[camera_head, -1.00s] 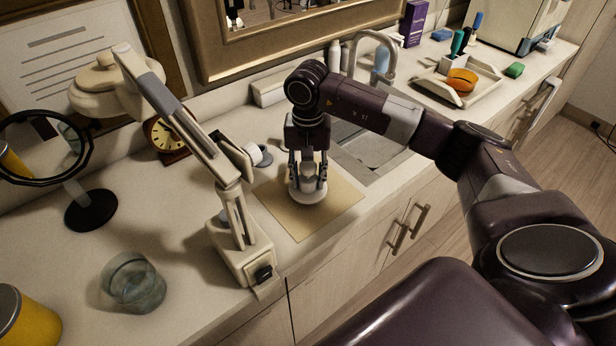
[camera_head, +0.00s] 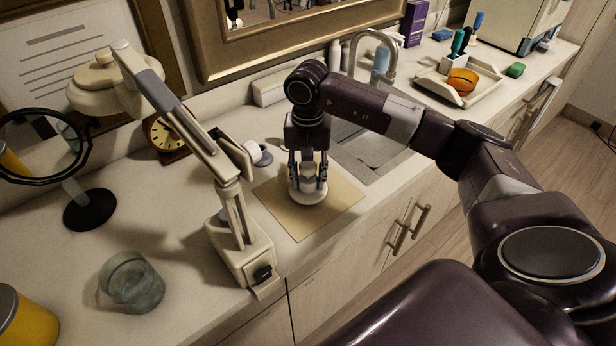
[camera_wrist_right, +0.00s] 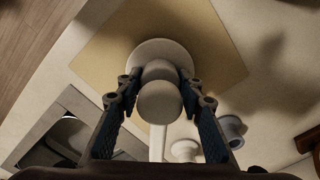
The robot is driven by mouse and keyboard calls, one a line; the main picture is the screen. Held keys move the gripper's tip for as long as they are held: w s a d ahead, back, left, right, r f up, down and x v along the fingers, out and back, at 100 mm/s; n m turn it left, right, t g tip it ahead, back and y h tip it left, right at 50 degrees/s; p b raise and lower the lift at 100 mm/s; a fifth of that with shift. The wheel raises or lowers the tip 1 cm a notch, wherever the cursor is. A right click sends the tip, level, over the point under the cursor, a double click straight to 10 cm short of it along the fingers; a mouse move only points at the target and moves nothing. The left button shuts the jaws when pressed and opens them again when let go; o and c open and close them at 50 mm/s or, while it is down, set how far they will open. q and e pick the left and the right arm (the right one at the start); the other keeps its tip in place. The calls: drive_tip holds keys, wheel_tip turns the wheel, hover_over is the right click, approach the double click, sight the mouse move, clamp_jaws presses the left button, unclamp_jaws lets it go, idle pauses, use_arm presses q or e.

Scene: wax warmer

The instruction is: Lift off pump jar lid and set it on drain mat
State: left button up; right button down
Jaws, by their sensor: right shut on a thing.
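The white pump jar lid (camera_head: 307,197), with a wide round base and a rounded top, is upright at the tan drain mat (camera_head: 340,207). Whether its base touches the mat is hard to tell. My right gripper (camera_head: 307,184) points down from above and is shut on the lid. In the right wrist view, the lid's knob (camera_wrist_right: 160,103) sits between the two fingers, above its white disc, with the mat (camera_wrist_right: 212,48) behind. A thin white rod shows below the knob. A small grey and white jar (camera_head: 264,155) stands behind the mat. My left gripper is out of view.
A cream jointed stand (camera_head: 241,250) rises close left of the mat. The sink (camera_head: 370,150) and tap (camera_head: 377,38) lie to the right. A glass (camera_head: 132,283), a round mirror (camera_head: 90,209) and a clock (camera_head: 163,138) stand left. The mat's front part is bare.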

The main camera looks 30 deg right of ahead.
sight(308, 165)
drive_tip(key=shift+f+b, duration=0.35)
drive_tip(key=shift+f, duration=0.1)
idle(0.4)
drive_tip(key=c, duration=1.2)
unclamp_jaws()
drive_tip(key=shift+c, duration=0.2)
drive_tip(key=shift+r, duration=0.15)
drive_tip(key=shift+r+p, duration=2.2)
drive_tip(key=shift+r, duration=1.7)
